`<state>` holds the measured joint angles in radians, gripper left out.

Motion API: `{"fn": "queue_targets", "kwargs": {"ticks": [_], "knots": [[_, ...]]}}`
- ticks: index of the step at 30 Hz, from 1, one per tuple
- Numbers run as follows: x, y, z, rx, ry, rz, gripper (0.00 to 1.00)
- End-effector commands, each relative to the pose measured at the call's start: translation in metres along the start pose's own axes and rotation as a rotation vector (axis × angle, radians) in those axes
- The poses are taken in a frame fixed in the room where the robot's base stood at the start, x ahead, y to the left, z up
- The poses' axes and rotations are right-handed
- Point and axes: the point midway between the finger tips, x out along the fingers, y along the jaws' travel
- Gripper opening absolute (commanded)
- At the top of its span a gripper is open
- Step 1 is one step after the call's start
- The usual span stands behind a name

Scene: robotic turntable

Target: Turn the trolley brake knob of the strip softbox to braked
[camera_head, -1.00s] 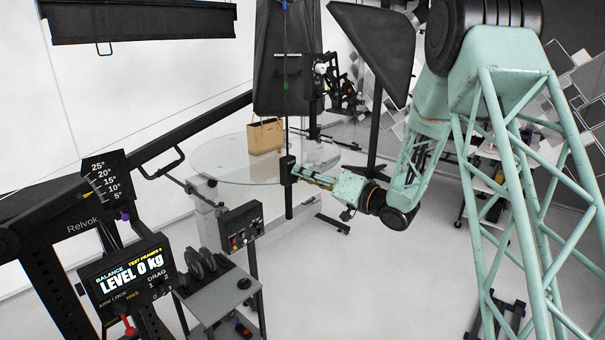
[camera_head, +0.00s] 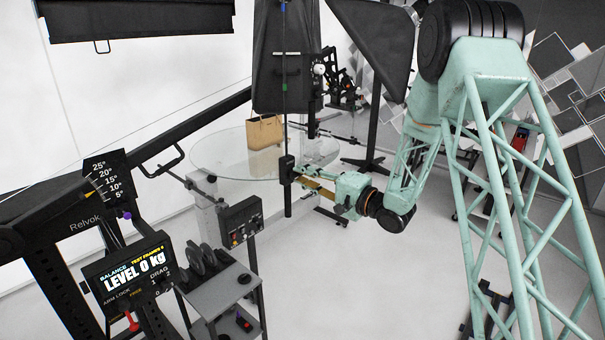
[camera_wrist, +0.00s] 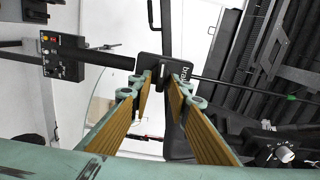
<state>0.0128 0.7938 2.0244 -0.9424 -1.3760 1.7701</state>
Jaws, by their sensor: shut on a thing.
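A black trolley block (camera_head: 286,169) sits on a dark upright post in the head view, beside a tall black softbox panel (camera_head: 275,75). The block also shows in the wrist view (camera_wrist: 149,66), with a partly hidden white label that seems to read "brake". My gripper (camera_head: 296,180) reaches it from the right. In the wrist view my gripper (camera_wrist: 164,82) has its two fingers with ochre pads on either side of a small dark knob (camera_wrist: 163,75) at the block, shut on it. The fingertips hide part of the knob, and its pointer position cannot be read.
A round glass turntable (camera_head: 215,165) with a tan bag (camera_head: 265,131) stands behind the post. A control box (camera_head: 241,222) and a grey cart (camera_head: 222,290) stand at front left. A second softbox (camera_head: 372,50) is at the back right. Open floor lies below my arm.

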Motion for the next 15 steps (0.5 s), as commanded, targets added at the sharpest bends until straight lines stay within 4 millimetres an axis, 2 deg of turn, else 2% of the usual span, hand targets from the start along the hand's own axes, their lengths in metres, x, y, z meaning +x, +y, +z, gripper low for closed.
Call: {"fn": "queue_targets", "kwargs": {"ticks": [15], "knots": [[-0.0001, 0.0011, 0.0, 0.077, 0.0, 0.0, 0.06]]}}
